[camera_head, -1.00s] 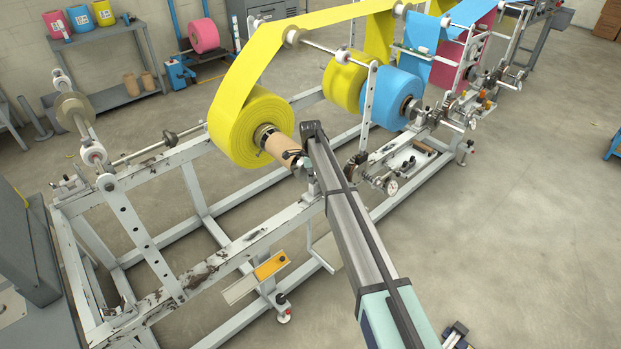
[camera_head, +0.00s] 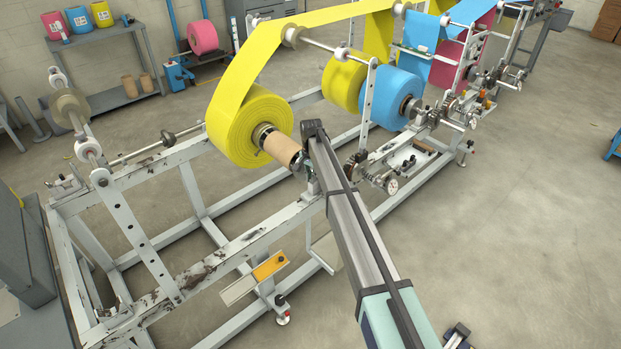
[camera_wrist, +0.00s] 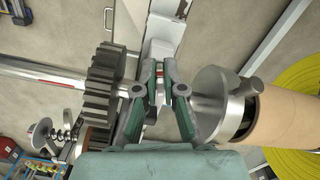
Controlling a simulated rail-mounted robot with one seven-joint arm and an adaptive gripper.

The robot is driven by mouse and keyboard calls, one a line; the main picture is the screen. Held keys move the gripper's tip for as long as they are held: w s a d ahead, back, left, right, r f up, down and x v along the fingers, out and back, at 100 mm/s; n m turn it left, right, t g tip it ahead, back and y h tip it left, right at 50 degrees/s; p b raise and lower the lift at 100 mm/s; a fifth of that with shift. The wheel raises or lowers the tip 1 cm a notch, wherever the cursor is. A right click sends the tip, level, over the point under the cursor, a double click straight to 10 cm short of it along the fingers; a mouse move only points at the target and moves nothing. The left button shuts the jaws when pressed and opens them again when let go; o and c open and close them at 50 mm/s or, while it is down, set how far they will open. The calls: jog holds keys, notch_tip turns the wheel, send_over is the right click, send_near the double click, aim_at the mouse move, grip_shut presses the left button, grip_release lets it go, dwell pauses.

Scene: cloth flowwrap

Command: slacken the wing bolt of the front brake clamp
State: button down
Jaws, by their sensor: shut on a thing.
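My gripper (camera_wrist: 160,72) is at the brake end of the front shaft in the wrist view. Its two green fingers are close together, shut on a small part with a reddish bit showing between the tips, which seems to be the wing bolt; its shape is mostly hidden. The fingers stand between a dark toothed wheel (camera_wrist: 108,75) on the left and a metal disc (camera_wrist: 224,100) on the right. In the head view my arm covers the clamp and the fingertips. The yellow roll (camera_head: 245,128) on its cardboard core (camera_head: 281,149) is just left of the arm's end.
The white frame rail (camera_head: 225,262) runs below the arm, with a yellow-marked bracket (camera_head: 268,266) beneath. A blue roll (camera_head: 388,98) stands behind to the right. The floor (camera_head: 510,240) at right is largely clear.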

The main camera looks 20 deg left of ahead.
jog(key=n, duration=0.3)
jog(key=shift+d+n, duration=0.2)
jog(key=shift+n, duration=0.2)
jog(key=n, duration=0.3)
jog(key=shift+d+b, duration=0.15)
jog(key=shift+b, duration=0.25)
jog(key=n, duration=0.6)
jog(key=shift+w+d, duration=0.25)
jog(key=shift+w, duration=0.05)
jog(key=shift+n, duration=0.4)
jog(key=c, duration=1.6)
grip_release()
jog(key=shift+o, duration=0.2)
jog(key=shift+r, duration=0.15)
notch_tip(320, 180, up, 12)
